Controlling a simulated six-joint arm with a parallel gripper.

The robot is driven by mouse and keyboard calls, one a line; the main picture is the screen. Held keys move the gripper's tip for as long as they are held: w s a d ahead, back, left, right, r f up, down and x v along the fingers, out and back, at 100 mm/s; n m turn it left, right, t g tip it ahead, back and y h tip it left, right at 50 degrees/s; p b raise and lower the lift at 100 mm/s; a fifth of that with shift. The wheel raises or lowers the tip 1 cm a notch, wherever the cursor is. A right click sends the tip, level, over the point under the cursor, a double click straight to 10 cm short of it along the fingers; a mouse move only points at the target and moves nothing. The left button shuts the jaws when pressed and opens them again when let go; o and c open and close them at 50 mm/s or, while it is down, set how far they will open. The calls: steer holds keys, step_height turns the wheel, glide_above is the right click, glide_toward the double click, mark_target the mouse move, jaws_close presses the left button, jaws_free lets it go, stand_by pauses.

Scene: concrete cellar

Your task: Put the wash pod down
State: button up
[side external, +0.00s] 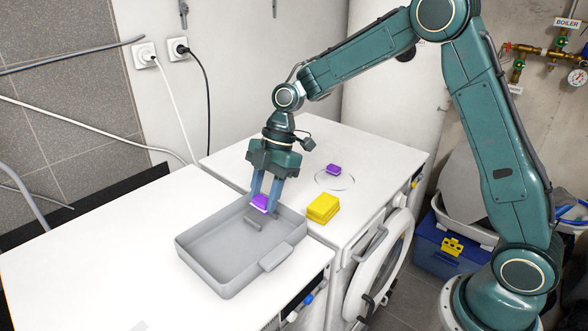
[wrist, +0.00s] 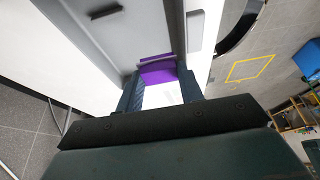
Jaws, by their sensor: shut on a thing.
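A purple and white wash pod (side external: 261,202) is held between the fingers of my gripper (side external: 266,200). The pod is over the far end of a grey tray (side external: 196,272). I cannot tell whether it touches the tray. In the wrist view the pod (wrist: 158,74) sits between the blue fingers of my gripper (wrist: 160,88), with the tray (wrist: 70,12) beyond it. A second purple pod (side external: 333,169) lies on a clear round dish (side external: 348,182) on the right-hand machine.
A yellow sponge-like block (side external: 323,207) lies on the right-hand white machine (side external: 250,150), right of the tray. The machine's round door (side external: 378,268) stands open at the front. The white top (side external: 90,240) left of the tray is clear. A blue box (side external: 445,248) is on the floor.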

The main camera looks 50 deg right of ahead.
steer(key=shift+f, duration=5.65)
steer(key=shift+f, duration=0.15)
steer(key=o, duration=0.7)
steer(key=shift+c, duration=0.2)
steer(key=v, duration=1.2)
